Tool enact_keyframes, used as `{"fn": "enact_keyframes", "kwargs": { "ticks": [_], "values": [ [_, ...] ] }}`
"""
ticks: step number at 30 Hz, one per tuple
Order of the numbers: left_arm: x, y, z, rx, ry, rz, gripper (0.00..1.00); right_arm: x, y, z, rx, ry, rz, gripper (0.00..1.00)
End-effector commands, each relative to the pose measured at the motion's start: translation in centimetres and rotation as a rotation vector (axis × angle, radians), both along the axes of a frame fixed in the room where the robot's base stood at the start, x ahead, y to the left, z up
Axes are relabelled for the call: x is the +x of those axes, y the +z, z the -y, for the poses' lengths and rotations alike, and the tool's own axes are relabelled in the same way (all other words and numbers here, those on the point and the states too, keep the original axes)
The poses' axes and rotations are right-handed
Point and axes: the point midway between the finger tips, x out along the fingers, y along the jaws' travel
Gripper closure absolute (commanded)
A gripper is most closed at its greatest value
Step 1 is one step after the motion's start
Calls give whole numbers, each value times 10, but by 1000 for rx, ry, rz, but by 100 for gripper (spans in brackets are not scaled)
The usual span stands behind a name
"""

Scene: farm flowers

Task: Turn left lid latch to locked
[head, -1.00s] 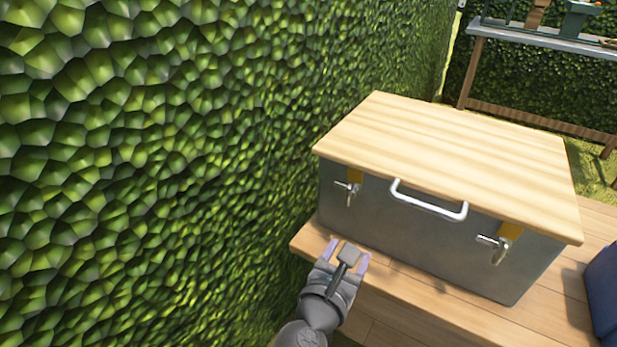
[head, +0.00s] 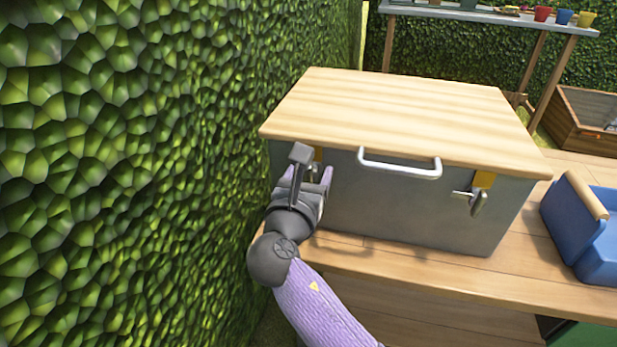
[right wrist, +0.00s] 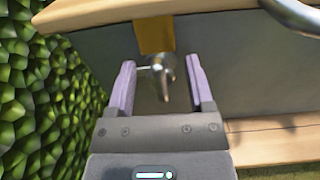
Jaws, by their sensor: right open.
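The grey metal box (head: 400,210) has a wooden lid (head: 400,112) that lies closed on it. The left lid latch (right wrist: 160,72) shows in the right wrist view, a metal lever hanging down below a yellow plate (right wrist: 155,35). My right gripper (right wrist: 161,85) is open, its two purple fingers on either side of the latch with gaps between. In the head view my right gripper (head: 307,178) is in front of the box's left end and hides most of that latch. The right lid latch (head: 476,199) sits below another yellow plate. My left gripper is not in view.
A metal handle (head: 400,168) is on the box front between the latches. The box stands on a wooden table (head: 380,262). A leafy hedge wall (head: 130,150) rises close on the left. A blue container (head: 585,225) stands at the right. A shelf with pots (head: 480,14) is behind.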

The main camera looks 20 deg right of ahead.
Motion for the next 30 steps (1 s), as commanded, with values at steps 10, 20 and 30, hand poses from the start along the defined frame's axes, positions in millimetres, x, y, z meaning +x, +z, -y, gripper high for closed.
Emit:
{"fn": "enact_keyframes", "kwargs": {
  "ticks": [10, 20, 30],
  "values": [
    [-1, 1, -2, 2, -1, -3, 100, 0, 0, 0, 0, 0, 0, 86],
    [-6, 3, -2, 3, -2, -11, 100, -1, 0, 0, 7, 0, 5, 100],
    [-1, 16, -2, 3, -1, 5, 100, -2, 3, 0, 141, 0, 94, 100]
  ]
}}
